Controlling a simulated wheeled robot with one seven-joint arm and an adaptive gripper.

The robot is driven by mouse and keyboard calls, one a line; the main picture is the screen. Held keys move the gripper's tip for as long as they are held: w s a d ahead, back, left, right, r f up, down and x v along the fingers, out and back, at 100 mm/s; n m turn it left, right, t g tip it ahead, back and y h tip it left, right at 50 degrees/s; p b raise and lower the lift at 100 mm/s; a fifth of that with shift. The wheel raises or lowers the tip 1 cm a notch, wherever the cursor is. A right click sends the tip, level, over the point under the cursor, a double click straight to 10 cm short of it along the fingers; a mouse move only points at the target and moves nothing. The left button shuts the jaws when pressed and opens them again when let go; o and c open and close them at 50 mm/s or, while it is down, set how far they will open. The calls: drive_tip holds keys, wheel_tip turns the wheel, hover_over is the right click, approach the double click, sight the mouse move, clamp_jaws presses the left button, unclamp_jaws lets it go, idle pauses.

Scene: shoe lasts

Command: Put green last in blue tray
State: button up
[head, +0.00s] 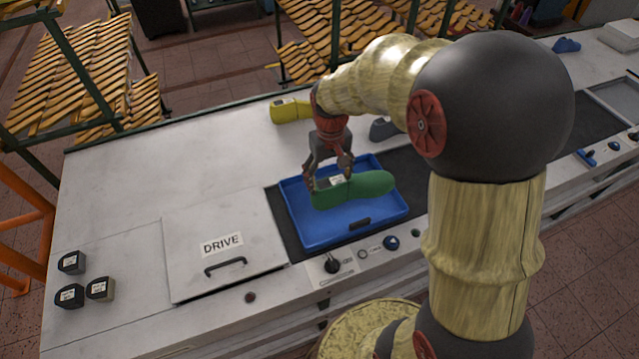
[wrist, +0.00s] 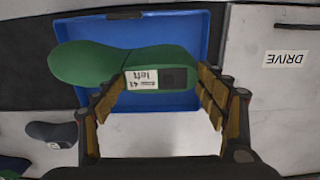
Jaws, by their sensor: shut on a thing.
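The green last (head: 354,190) is in my gripper (head: 329,181), over the blue tray (head: 319,237). My gripper is shut on the last's label end. In the wrist view the green last (wrist: 90,64) lies across between the fingers of my gripper (wrist: 162,85), with a white "left" label facing me. The blue tray (wrist: 190,27) is behind it there. I cannot tell whether the last touches the tray floor. The tray sits on the dark belt strip, with a dark handle slot on its near wall.
A yellow last (head: 291,111) and a dark grey last (head: 384,129) stand behind the tray. A panel marked DRIVE (head: 222,245) with a handle is left of it. Knobs line the front edge. Small black blocks (head: 71,263) sit at the far left. The white top's left part is mostly clear.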

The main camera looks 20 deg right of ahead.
drive_tip(key=w+a+f, duration=0.1)
drive_tip(key=w+f, duration=0.9)
drive_tip(key=f, duration=0.1)
drive_tip(key=shift+w+f+b, duration=0.15)
drive_tip(key=shift+w+b, duration=0.1)
drive_tip(key=shift+b, duration=0.15)
drive_tip(key=shift+f, duration=0.15)
drive_tip(key=o, duration=2.1)
drive_tip(key=shift+a, duration=0.1)
